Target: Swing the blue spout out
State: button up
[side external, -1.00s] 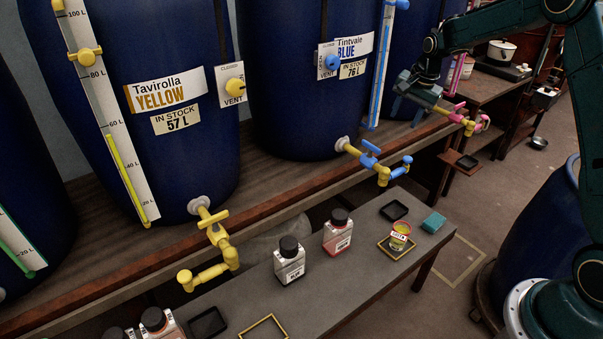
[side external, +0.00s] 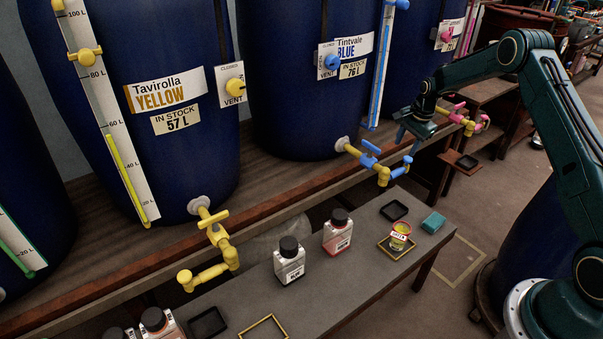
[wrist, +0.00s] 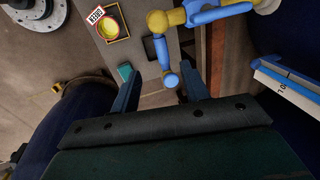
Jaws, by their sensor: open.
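The blue spout (side external: 400,170) is the outer arm of the blue vat's tap, beyond its brass elbow. It reaches right over the bench edge and ends in an upturned tip. My gripper (side external: 406,146) is just above that tip, fingers pointing down. In the wrist view the spout (wrist: 168,62) ends between the two finger lines, closer to the right finger. My gripper (wrist: 160,84) is open there, with nothing clamped. I cannot tell whether a finger touches the spout. The blue tap handle (side external: 369,148) sits on the valve behind it.
A low bench (side external: 365,265) holds bottles, a small yellow cup (side external: 399,236), a teal sponge (side external: 433,222) and a black tray (side external: 394,211). The yellow tap (side external: 212,240) is left, the pink tap (side external: 462,118) right. The blue vat (side external: 290,100) stands behind.

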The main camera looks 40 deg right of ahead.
aim_at(392, 173)
jog(key=w+f, duration=0.1)
jog(key=f, duration=0.7)
jog(key=w+f, duration=0.1)
jog(key=f, duration=0.4)
jog(key=shift+w, duration=0.3)
jog(key=shift+c, duration=0.4)
